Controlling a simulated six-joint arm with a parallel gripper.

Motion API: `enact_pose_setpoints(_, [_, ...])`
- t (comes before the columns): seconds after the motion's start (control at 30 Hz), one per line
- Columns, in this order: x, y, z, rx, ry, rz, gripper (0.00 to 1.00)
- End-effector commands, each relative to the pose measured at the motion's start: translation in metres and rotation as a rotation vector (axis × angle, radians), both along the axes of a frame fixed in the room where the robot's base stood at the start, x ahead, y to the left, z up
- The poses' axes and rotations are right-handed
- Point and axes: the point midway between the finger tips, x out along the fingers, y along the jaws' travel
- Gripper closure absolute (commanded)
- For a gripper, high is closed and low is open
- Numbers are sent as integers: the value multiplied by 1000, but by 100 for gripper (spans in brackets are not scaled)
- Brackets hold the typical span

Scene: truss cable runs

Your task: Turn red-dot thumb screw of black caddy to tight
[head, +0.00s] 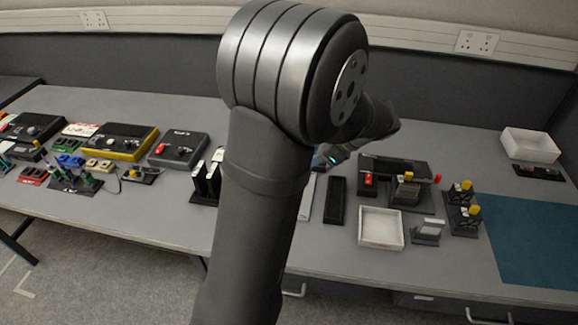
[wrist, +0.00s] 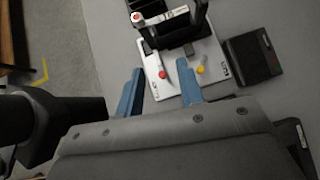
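In the wrist view, a black caddy-like holder (wrist: 178,32) stands on a white plate (wrist: 212,53). A round white top with a red dot (wrist: 136,17) shows at the holder's left side. A red knob (wrist: 163,74) and a yellow knob (wrist: 200,69) sit on the plate's near part. I cannot tell which red-marked part is the thumb screw, or how tight it is. My gripper (wrist: 160,66) is open, its blue fingers apart on either side of the red knob in the picture. I see nothing held and cannot tell any contact. My arm hides most of this in the head view.
A flat black box (wrist: 252,58) lies right of the plate. In the head view, a black slotted tray (head: 336,200), a white tray (head: 381,227) and yellow-knobbed stands (head: 463,212) are right of my arm. Several devices (head: 120,142) crowd the left. A blue mat (head: 535,240) is clear.

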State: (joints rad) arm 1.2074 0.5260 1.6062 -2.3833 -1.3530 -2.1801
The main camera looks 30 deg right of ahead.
Motion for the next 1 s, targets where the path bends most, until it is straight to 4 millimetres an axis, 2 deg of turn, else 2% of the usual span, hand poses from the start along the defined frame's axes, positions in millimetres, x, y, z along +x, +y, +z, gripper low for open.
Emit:
enact_pose_setpoints(0.27, [118, 44, -5, -96, -25, -168, 62])
enact_pose_setpoints(0.4, [173, 77, -4, -124, -49, -288, 62])
enact_pose_setpoints(0.5, [205, 104, -1, -134, -71, -380, 62])
enact_pose_setpoints(0.6, [232, 133, 1, -137, -92, -474, 62])
enact_pose_setpoints(0.73, [257, 172, 4, -130, -119, -607, 62])
enact_pose_setpoints(0.87, [270, 210, 2, -114, -137, -756, 62])
enact_pose_setpoints(1.0, [270, 245, -7, -99, -150, -953, 62])
